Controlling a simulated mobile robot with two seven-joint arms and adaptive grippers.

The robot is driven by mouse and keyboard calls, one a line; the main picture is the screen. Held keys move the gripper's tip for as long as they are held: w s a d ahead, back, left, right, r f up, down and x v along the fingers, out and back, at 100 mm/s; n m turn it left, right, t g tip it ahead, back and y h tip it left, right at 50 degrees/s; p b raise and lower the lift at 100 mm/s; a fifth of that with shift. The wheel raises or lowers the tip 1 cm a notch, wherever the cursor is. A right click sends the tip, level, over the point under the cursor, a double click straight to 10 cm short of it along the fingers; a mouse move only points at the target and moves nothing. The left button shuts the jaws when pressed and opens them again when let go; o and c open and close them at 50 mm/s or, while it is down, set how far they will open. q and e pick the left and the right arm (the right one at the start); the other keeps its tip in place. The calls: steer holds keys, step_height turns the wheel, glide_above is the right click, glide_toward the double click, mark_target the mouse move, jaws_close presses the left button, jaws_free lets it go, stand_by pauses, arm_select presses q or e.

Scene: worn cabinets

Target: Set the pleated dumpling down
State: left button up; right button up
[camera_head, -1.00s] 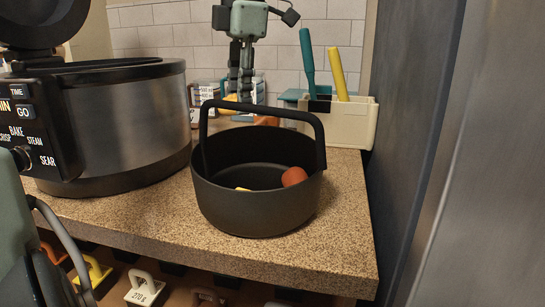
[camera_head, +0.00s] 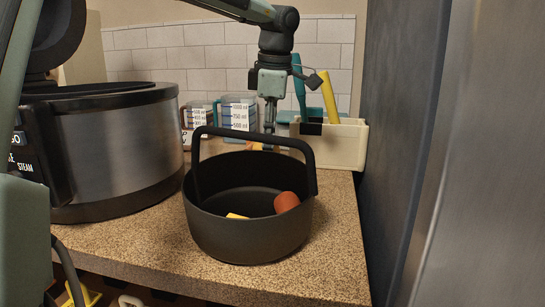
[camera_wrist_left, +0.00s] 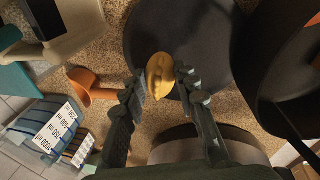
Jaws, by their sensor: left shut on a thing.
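The pleated dumpling (camera_wrist_left: 159,74) is tan-yellow and sits between the fingertips of my left gripper (camera_wrist_left: 160,82) in the left wrist view. That gripper is shut on it. Below the dumpling in that view is a flat, dark round surface (camera_wrist_left: 185,35) on the counter. In the head view my left gripper (camera_head: 270,125) points down behind the black basket's handle, and the basket hides most of what lies under it. My right gripper is not in view.
The black handled basket (camera_head: 245,225) holds a red-brown piece (camera_head: 286,202) and a yellow piece. An orange scoop (camera_wrist_left: 88,86) and measuring cups (camera_head: 238,112) lie near the gripper. A cream holder (camera_head: 340,145) stands right; a steel cooker (camera_head: 120,145) stands left.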

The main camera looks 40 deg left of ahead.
arm_select(q)
steer(key=shift+w+d+f, duration=0.15)
steer(key=shift+w+f, duration=0.05)
steer(key=shift+w, duration=0.15)
steer(key=shift+w+f, duration=0.1)
steer(key=shift+f, duration=0.2)
steer(key=x, duration=0.3)
steer(key=shift+s+d+f, duration=0.2)
steer(key=shift+d, duration=0.05)
steer(key=shift+f, duration=0.1)
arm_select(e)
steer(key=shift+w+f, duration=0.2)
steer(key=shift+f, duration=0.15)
arm_select(q)
steer(key=shift+f, duration=0.15)
